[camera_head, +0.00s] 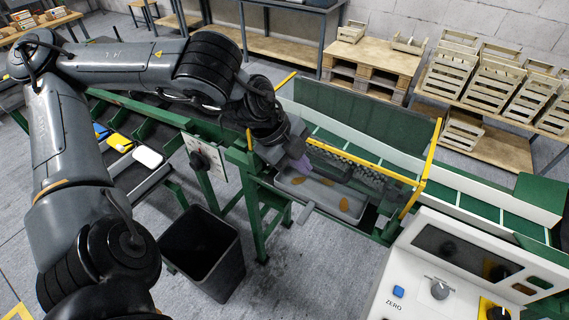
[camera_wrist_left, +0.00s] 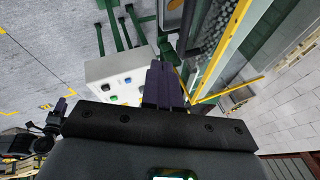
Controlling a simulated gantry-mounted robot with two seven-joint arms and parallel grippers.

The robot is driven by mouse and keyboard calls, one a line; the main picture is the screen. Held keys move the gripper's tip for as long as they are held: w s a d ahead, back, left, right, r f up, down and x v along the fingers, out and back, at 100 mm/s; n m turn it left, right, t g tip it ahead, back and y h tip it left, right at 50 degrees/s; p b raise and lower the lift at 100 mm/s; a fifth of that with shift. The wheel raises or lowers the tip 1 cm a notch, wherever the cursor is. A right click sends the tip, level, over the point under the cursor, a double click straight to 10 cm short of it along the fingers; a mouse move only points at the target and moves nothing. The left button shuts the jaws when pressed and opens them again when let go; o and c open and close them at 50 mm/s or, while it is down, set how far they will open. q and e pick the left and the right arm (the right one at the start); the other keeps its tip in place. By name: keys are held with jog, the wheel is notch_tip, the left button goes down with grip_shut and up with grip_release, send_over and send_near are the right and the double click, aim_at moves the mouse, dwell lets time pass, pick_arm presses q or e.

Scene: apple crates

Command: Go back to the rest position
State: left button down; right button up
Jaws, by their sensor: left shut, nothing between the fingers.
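My left arm comes in from the left in the head view and reaches over the green machine frame. My left gripper (camera_head: 299,165) is over the near left part of a grey metal tray (camera_head: 345,212) with brownish patches in it. In the left wrist view the dark purple fingers of my left gripper (camera_wrist_left: 162,85) are together, with nothing between them. I cannot tell from the pictures whether the fingertips touch the tray.
A black bin (camera_head: 203,255) stands on the floor below. A white control box (camera_head: 455,270) is at the lower right. A yellow rail (camera_head: 365,160) and green conveyor (camera_head: 470,210) run beside the tray.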

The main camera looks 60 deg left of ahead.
pick_arm(q)
jog(key=shift+s+r+b, duration=0.9)
jog(key=shift+s+b, duration=0.75)
jog(key=shift+s, duration=0.35)
jog(key=w+d+f+t+h, duration=0.3)
jog(key=w+d+f, duration=0.35)
jog(key=d, duration=0.25)
jog(key=w+d+f+t+h, duration=0.2)
jog(key=w+d+f+t, duration=0.25)
jog(key=w+d, duration=0.35)
jog(key=s+a+f+n+g+y, duration=0.2)
jog(key=s+f+n+y, duration=0.3)
jog(key=f+n, duration=0.5)
jog(key=s+f+n+g+y, duration=0.1)
jog(key=s+f+n+g, duration=0.1)
jog(key=s+f+g, duration=0.85)
jog(key=s+r+t+p, duration=0.2)
jog(key=r+p, duration=1.3)
jog(key=p, duration=0.2)
jog(key=s+r+t+p, duration=0.1)
jog(key=s+r+p, duration=0.1)
jog(key=r+p, duration=1.4)
notch_tip(320, 180, down, 52)
jog(key=b, duration=5)
jog(key=shift+w+r, duration=0.15)
jog(key=shift+w, duration=0.1)
